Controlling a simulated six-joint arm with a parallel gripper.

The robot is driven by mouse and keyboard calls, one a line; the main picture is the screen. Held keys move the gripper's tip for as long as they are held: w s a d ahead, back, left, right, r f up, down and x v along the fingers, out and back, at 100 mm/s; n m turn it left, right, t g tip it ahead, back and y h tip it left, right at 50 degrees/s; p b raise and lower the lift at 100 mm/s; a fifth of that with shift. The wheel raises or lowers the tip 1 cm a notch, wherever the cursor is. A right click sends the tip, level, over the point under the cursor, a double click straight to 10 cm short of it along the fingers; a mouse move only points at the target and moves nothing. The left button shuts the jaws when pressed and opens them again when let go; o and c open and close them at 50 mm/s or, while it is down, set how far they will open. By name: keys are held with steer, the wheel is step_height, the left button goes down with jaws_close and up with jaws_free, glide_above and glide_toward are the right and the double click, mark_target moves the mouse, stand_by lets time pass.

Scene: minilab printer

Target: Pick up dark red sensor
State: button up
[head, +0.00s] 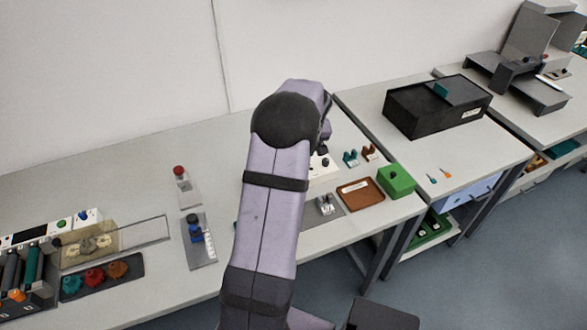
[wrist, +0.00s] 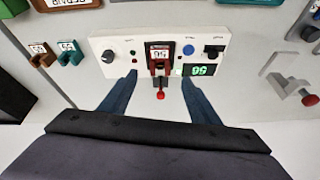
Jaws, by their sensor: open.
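The dark red sensor (wrist: 159,52), with a white number label, sits in the middle of a white panel device (wrist: 120,45) in the wrist view. A small red-tipped lever (wrist: 160,94) sticks out in front of it. My gripper (wrist: 160,80) is open, with one blue finger on each side of the lever, short of the sensor, and nothing held between them. In the head view, my arm covers the gripper and the sensor, and only part of the white device (head: 322,168) shows.
A brown sensor (wrist: 40,53) and a teal sensor (wrist: 68,52) stand left of the device in the wrist view. A red-knobbed fixture (wrist: 308,98) is at the right. In the head view, a brown tray (head: 375,203) and green box (head: 397,181) lie right of my arm.

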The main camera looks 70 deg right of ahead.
steer(key=shift+n, duration=1)
steer(key=shift+w+f, duration=0.1)
steer(key=shift+p+x, duration=2.05)
steer(key=shift+x, duration=1.55)
steer(key=c, duration=1.2)
steer(key=shift+c, duration=0.2)
step_height(320, 180, up, 10)
steer(key=b, duration=0.3)
steer(key=shift+b, duration=0.3)
